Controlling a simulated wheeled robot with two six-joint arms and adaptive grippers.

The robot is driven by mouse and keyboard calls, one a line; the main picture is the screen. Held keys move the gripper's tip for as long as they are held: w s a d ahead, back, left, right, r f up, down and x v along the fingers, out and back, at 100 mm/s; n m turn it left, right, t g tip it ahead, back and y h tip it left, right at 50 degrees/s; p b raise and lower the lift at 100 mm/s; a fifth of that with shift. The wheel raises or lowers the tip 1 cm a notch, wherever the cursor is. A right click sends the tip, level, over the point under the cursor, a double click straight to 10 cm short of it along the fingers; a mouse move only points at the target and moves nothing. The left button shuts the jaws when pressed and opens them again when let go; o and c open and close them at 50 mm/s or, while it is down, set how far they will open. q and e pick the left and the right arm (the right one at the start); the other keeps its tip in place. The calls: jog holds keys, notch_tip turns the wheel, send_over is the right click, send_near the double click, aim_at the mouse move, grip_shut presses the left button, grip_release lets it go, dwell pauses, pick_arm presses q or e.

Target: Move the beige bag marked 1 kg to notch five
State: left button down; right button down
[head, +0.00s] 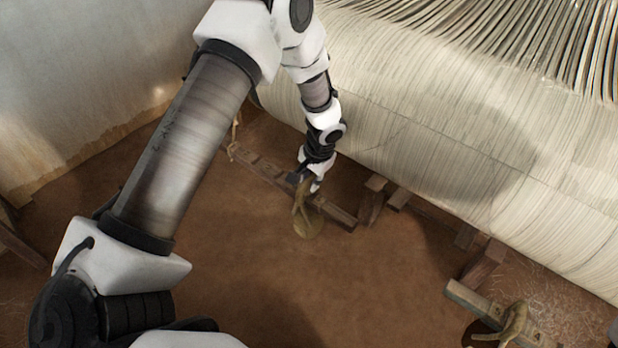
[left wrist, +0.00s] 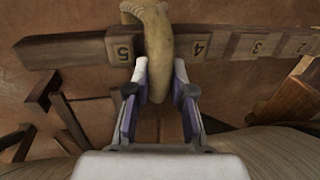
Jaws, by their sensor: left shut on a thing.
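The beige bag (head: 308,226) hangs at the notched wooden bar (head: 341,214) in the head view. In the left wrist view its thick tan strap (left wrist: 158,50) crosses the bar (left wrist: 60,52) between the blocks marked 5 and 4. No 1 kg mark is legible. My left gripper (head: 315,186) is at the strap, and in the left wrist view its two fingers (left wrist: 159,85) are shut on it from both sides. I cannot tell whether the strap rests in a notch or is held just above it.
Pale warp threads (head: 420,130) slope down on the right, close beside the bar. Another tan bag (head: 515,322) hangs on a second wooden bar (head: 475,298) at the lower right. A plastered wall (head: 80,80) stands at the left. The brown earth floor in front is clear.

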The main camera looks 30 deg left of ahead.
pick_arm(q)
jog(key=shift+f, duration=0.3)
jog(key=shift+f+b, duration=0.2)
jog(key=shift+b, duration=0.1)
dwell(0.5)
jog(key=c, duration=0.9)
grip_release()
jog(key=shift+c, duration=0.2)
jog(key=shift+f, duration=0.1)
